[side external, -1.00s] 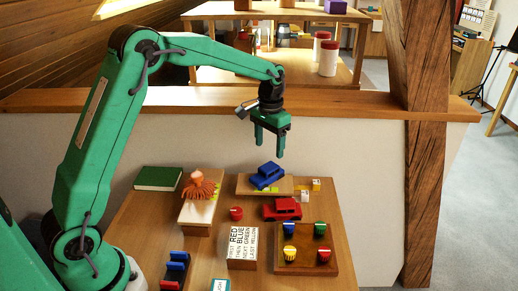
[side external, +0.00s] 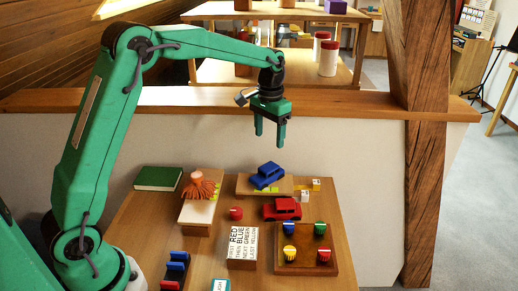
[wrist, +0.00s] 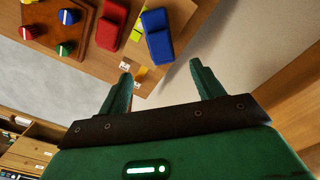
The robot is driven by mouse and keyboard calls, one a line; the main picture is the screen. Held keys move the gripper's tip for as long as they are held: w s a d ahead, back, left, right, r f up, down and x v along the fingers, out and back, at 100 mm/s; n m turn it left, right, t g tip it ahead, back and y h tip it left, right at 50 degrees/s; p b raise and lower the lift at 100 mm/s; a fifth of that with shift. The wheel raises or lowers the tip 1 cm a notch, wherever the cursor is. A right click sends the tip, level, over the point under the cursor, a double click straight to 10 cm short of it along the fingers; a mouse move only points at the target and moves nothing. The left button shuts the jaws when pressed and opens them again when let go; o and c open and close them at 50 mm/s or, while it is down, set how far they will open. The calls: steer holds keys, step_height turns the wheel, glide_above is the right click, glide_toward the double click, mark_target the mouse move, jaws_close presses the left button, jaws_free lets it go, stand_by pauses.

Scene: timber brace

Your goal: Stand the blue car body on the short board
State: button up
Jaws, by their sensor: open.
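The blue car body (side external: 266,176) rests on a pale wooden board (side external: 244,184) at the back of the table. A yellow-green patch shows beside it on the board. In the wrist view the blue car body (wrist: 157,38) lies beyond my fingertips. My gripper (side external: 270,141) is open and empty, pointing down, well above the blue car body and apart from it. Its two spread fingers also show in the wrist view (wrist: 160,73). I cannot tell which board is the short one.
A red car (side external: 283,208) lies just in front. A second board (side external: 197,214) bears an orange tasselled thing. White dice (side external: 304,195) sit right of the car. A green book (side external: 158,178) lies back left. A low wall stands behind.

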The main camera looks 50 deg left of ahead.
steer(key=s+d+r+t, duration=0.25)
steer(key=s+r, duration=0.65)
steer(key=s, duration=0.6)
steer(key=s+f+t, duration=0.2)
steer(key=s+t, duration=0.1)
steer(key=s, duration=1.1)
steer(key=shift+s+d, duration=0.15)
steer(key=shift+d, duration=0.1)
